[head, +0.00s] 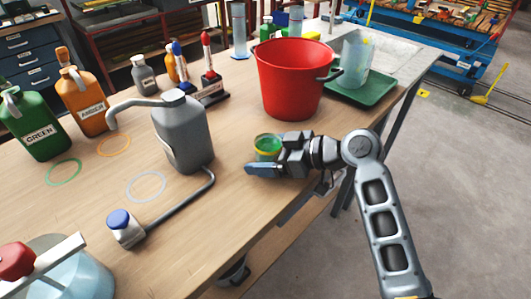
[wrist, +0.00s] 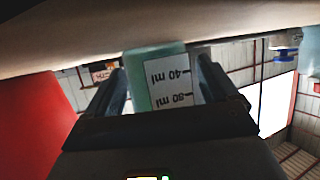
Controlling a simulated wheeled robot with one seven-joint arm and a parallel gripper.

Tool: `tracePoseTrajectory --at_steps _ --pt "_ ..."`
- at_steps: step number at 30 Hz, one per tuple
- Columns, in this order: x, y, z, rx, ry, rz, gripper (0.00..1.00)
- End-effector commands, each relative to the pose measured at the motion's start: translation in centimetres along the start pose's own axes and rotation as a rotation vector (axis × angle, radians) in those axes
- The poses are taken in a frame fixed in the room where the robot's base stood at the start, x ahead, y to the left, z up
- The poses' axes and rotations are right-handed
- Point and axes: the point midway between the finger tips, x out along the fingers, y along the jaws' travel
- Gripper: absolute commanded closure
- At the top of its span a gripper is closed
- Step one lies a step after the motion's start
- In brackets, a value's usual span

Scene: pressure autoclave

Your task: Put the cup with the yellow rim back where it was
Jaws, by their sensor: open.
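The cup with the yellow rim (head: 267,141) stands upright on the table, with green in it, in front of the red bucket. My gripper (head: 265,162) is low at the cup, its near blue finger in front of the cup's lower part. In the wrist view, which is upside down, the cup (wrist: 157,65) is between the two open fingers, its 40 ml and 80 ml marks facing the camera. Whether either finger touches the cup cannot be told. The far finger is mostly hidden in the head view.
A red bucket (head: 291,88) stands just behind the cup. A grey can (head: 184,135) with a long spout and a bent pipe is to the left. Green (head: 64,172), orange (head: 114,145) and pale (head: 146,187) rings mark the table. A green tray (head: 365,91) holds a clear jug (head: 355,62).

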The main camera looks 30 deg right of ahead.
Motion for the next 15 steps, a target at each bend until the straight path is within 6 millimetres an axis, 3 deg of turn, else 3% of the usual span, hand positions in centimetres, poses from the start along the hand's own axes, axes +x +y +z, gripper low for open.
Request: tracePoseTrajectory --at_steps 5,15 --pt "-1.0 0.1 -0.2 0.001 0.001 0.003 0.13" --pt "-7.8 0.1 -0.1 0.0 0.001 0.005 0.13"
